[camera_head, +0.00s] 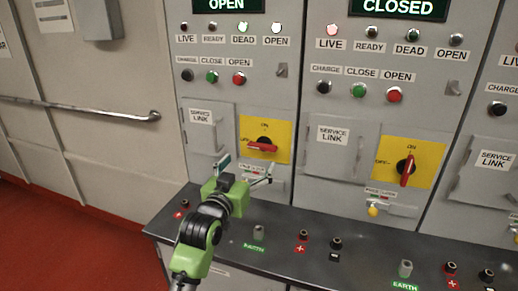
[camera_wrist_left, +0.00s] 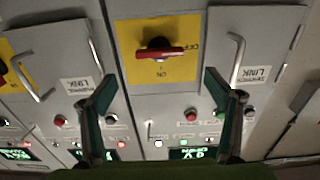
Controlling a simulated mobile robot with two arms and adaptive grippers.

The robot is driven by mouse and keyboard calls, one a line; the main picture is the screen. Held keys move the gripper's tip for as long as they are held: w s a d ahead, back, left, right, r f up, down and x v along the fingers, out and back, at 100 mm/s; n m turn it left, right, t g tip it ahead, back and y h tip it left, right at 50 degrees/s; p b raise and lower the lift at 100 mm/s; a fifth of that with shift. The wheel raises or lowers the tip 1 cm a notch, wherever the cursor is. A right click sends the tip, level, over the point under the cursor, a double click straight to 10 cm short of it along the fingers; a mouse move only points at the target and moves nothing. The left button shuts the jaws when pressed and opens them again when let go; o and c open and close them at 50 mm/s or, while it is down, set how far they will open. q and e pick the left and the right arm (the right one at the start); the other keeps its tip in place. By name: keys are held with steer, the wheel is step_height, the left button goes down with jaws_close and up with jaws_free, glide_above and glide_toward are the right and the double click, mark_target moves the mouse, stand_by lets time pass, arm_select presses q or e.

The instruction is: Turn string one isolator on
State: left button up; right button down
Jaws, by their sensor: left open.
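The isolator on the left panel is a red handle (camera_head: 262,147) on a yellow plate (camera_head: 282,132) marked ON at the top and OFF at the left. The handle lies horizontal, toward OFF. In the left wrist view, which is upside down, the red handle (camera_wrist_left: 158,53) is horizontal on its yellow plate (camera_wrist_left: 183,72), roughly centred between my fingers. My green left gripper (camera_head: 247,167) is open and empty, in front of and just below the isolator, apart from the handle. My right gripper is not in view.
The right panel has a red isolator handle (camera_head: 406,170) standing vertical, toward ON, under a CLOSED display (camera_head: 398,8). The left panel's display (camera_head: 228,5) reads OPEN. A dark ledge (camera_head: 320,245) with several terminals juts out below. Service link doors (camera_head: 205,140) with handles flank the isolators.

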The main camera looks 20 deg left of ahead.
mark_target(261, 148)
arm_select(q)
steer(key=w+p, duration=0.1)
steer(key=w, duration=0.8)
steer(key=shift+d, duration=0.2)
steer(key=c, duration=1.1)
